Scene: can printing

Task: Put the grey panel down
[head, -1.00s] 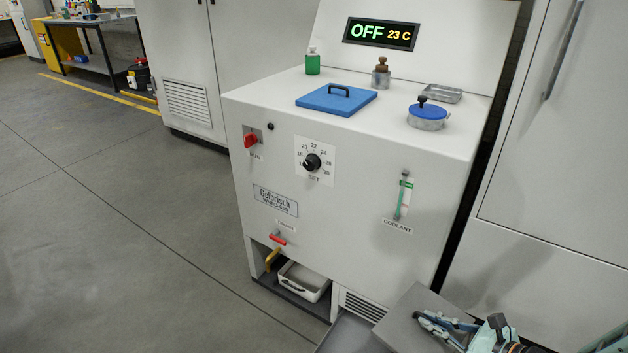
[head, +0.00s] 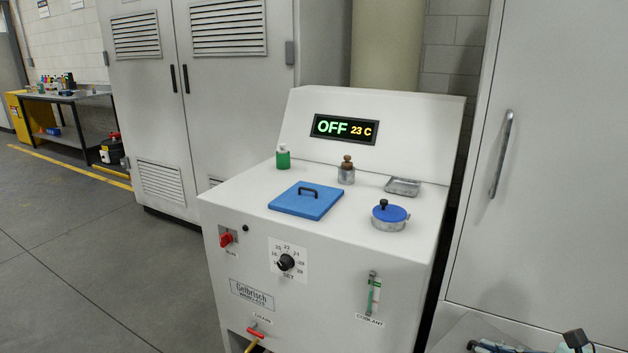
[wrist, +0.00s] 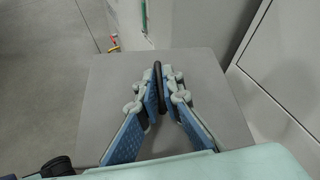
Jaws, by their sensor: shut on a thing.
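The grey panel (wrist: 112,80) is a flat square plate with a dark upright handle (wrist: 158,88) in the wrist view. My gripper (wrist: 160,84) is shut on that handle, one blue-padded finger on each side. In the head view, only part of the panel (head: 462,328) and the top of my gripper (head: 492,346) show at the bottom right edge, in front of the machine. The underside of the panel is hidden, and I cannot tell whether it touches anything below.
The white machine (head: 320,230) carries a blue lid (head: 306,203), a green bottle (head: 283,158), a weight-like metal piece (head: 346,172), a small tray (head: 403,187) and a blue-topped round pot (head: 389,217). A tall cabinet (head: 560,180) stands close at right. Open floor (head: 90,270) lies at left.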

